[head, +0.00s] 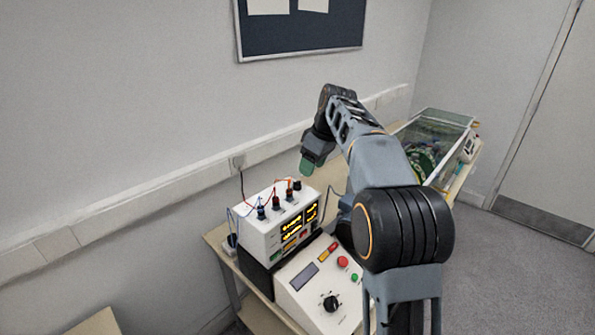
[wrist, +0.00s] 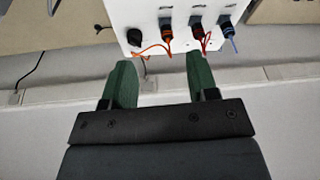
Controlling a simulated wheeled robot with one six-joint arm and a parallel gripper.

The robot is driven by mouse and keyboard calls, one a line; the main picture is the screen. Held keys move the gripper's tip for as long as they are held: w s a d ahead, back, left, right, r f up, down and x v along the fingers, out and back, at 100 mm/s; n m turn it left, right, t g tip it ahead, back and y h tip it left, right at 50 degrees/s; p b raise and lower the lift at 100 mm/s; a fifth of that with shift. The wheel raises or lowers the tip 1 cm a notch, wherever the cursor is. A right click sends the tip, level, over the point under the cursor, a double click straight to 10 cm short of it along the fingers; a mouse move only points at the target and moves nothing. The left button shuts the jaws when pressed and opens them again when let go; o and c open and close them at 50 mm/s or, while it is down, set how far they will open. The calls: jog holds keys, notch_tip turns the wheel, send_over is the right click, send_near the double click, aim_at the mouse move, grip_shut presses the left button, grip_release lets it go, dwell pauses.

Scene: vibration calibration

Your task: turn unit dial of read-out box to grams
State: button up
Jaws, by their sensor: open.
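The white read-out box (head: 265,234) stands on the bench, with lit yellow displays (head: 292,230) on its front. Coloured plugs with red, orange and blue leads stand on its top. A black dial (head: 297,186) sits at the right end of that top; the dial (wrist: 134,37) also shows in the wrist view, beside the orange lead. Its pointer setting is too small to read. My gripper (head: 307,169) is above and to the right of the box, pointing down. In the wrist view its green fingers (wrist: 160,75) are apart and empty, with the dial beyond them, not touched.
A sloped white control box (head: 312,287) with a large black knob (head: 330,303) and red and green buttons stands in front. A glass-covered case (head: 435,140) is at the back right. Leads run over the read-out box top. A wall trunking (head: 130,208) runs behind.

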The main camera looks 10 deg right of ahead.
jog(key=w+d+r+n+y+p, duration=0.1)
jog(key=w+d+r+n+p, duration=0.2)
jog(key=w, duration=0.4)
jog(key=n+b, duration=0.3)
jog(key=b, duration=0.2)
send_near(297, 185)
jog(key=shift+g, duration=0.4)
jog(key=x, duration=0.3)
jog(key=w+x, duration=0.1)
jog(key=x, duration=0.2)
jog(key=shift+w, duration=0.1)
jog(key=shift+x, duration=1.2)
jog(key=shift+r, duration=0.1)
jog(key=shift+c, duration=0.4)
jog(key=c, duration=0.8)
